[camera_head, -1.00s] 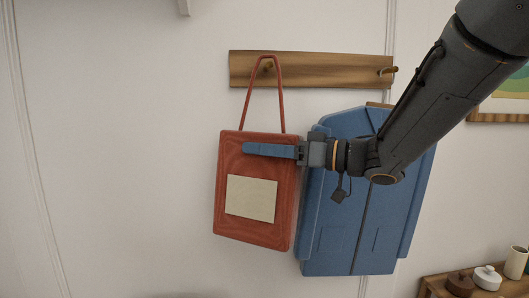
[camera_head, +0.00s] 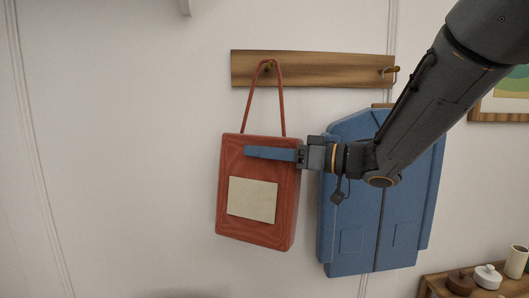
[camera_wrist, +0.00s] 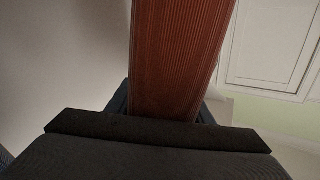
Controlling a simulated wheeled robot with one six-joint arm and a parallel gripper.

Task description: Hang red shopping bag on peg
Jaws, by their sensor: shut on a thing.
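The red shopping bag (camera_head: 232,218) has a pale square on its front and a tall thin red handle loop. In the head view the top of the loop lies at the left peg (camera_head: 268,66) of the wooden rail (camera_head: 325,70). I cannot tell whether the peg bears its weight. My gripper (camera_head: 270,153), with blue fingers, is shut on the upper part of the bag, one finger across its front. In the wrist view the bag's ribbed red side (camera_wrist: 178,60) stands between the fingers. The rear finger is mostly hidden.
A blue jacket-shaped thing (camera_head: 350,200) hangs under the right peg (camera_head: 390,70), just right of the bag and behind my arm. A shelf (camera_head: 440,285) with a white lidded pot (camera_head: 487,277) and a cup (camera_head: 516,262) is at lower right. The wall left of the bag is clear.

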